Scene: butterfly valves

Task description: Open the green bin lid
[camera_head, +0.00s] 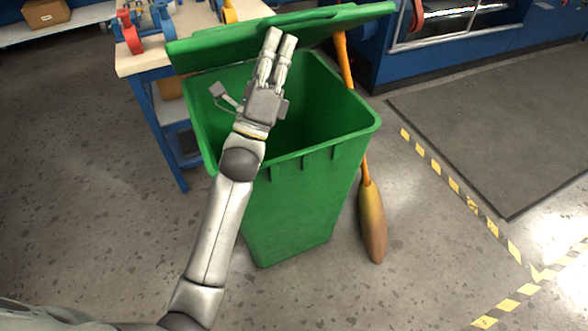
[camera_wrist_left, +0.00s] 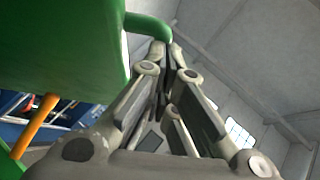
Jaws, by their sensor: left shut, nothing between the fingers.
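The green bin (camera_head: 290,200) stands upright on the floor, and its dark inside shows. Its green lid (camera_head: 215,52) is raised at the back of the bin, tilted up off the rim. My left gripper (camera_head: 281,38) reaches over the bin opening, with its shut, empty fingers pointing up in front of the lid. In the left wrist view the lid (camera_wrist_left: 60,50) fills the upper left, and its curved edge passes close by the fingertips (camera_wrist_left: 168,50). I cannot tell whether they touch it. My right gripper is not in view.
A broom (camera_head: 372,215) with an orange handle leans behind the bin's right side. A workbench (camera_head: 145,62) with red and blue valves stands at the left behind the bin. A dark mat (camera_head: 490,120) and yellow-black floor tape lie at the right. The floor at the left is clear.

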